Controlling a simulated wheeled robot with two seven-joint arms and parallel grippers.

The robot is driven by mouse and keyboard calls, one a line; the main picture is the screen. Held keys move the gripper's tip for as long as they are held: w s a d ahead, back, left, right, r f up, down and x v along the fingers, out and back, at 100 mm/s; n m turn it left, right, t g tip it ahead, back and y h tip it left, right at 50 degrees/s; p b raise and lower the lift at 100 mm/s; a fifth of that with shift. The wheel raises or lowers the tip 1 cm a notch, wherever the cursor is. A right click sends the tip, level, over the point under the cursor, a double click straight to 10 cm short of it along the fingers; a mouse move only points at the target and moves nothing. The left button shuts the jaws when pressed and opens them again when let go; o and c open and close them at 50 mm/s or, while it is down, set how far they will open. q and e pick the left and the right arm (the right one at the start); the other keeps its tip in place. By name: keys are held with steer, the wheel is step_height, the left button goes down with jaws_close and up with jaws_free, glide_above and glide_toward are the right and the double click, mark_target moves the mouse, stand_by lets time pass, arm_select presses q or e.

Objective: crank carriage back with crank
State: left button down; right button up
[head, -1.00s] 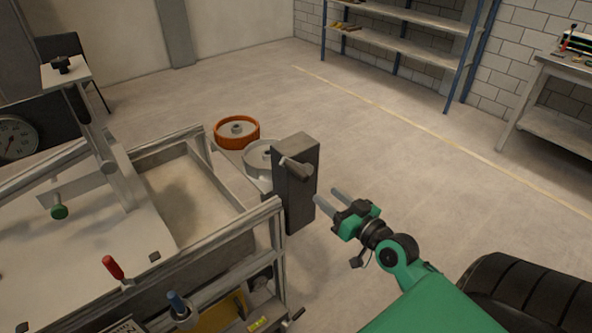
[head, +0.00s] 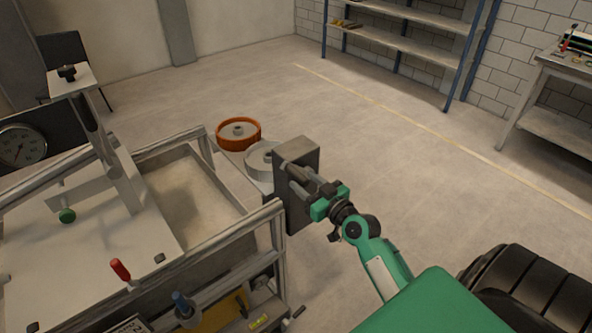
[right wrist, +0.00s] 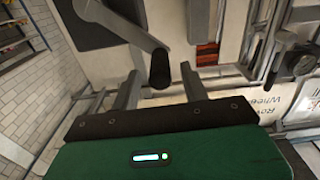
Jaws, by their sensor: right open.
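The crank is a grey arm (right wrist: 122,24) with a dark round handle (right wrist: 160,68). In the head view it sits on the dark grey box (head: 311,150) at the near end of the rig, partly covered by my gripper. My right gripper (head: 299,183) is open at the crank. In the right wrist view its fingers (right wrist: 161,88) stand either side of the handle with gaps showing, not clamped. The carriage is probably the pale plate with a post (head: 118,168) over the bed at left. My left gripper is not in view.
The sand tray (head: 190,190) has a metal rail frame (head: 235,232) close to the box. An orange-rimmed wheel (head: 238,133) and a grey wheel (head: 262,160) lie behind the box.

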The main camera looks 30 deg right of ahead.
mark_target(287, 167)
steer(key=shift+w+a+p, duration=0.2)
steer(key=shift+w+p, duration=0.3)
steer(key=shift+w, duration=1.8)
jaws_close()
